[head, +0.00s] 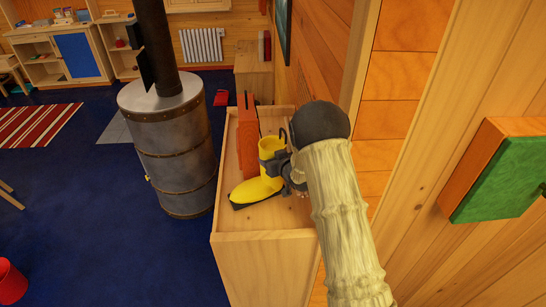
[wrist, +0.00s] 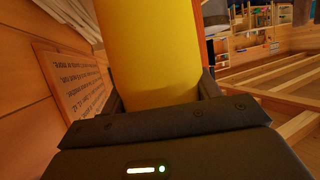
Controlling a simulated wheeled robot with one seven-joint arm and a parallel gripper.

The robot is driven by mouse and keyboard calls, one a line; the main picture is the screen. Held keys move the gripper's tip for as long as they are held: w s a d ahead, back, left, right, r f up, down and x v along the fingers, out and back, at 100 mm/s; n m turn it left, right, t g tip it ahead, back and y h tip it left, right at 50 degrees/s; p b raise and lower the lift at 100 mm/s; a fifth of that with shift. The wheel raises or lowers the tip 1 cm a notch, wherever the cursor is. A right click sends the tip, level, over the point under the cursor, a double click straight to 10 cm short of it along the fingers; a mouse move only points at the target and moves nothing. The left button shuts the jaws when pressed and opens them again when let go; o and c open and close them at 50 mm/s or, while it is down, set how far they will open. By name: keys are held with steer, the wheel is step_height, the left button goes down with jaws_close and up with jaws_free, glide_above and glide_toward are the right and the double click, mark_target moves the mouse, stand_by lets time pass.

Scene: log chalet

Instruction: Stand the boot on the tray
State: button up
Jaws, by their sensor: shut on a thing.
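A yellow boot (head: 257,189) with a dark sole is upright, toe toward the lower left, over the wooden cabinet top (head: 265,233) in the head view. My gripper (head: 277,167) is shut on its shaft from the right. The yellow shaft (wrist: 150,55) fills the middle of the wrist view between my gripper's fingers (wrist: 158,90). I cannot tell whether the sole touches the cabinet top or hangs just above it. I cannot make out a separate tray.
An orange-red upright object (head: 247,133) stands behind the boot on the cabinet. A metal stove (head: 170,150) with a black pipe is left of the cabinet. The wooden wall (head: 440,140) with a green-faced box (head: 495,180) is close on the right. Blue floor lies open at left.

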steer(key=shift+f, duration=0.2)
steer(key=shift+f, duration=0.1)
steer(key=o, duration=1.8)
steer(key=shift+c, duration=0.2)
steer(key=shift+d, duration=0.1)
steer(key=b+v, duration=0.3)
steer(key=v, duration=0.4)
steer(key=shift+s+b, duration=0.2)
steer(key=shift+b, duration=0.15)
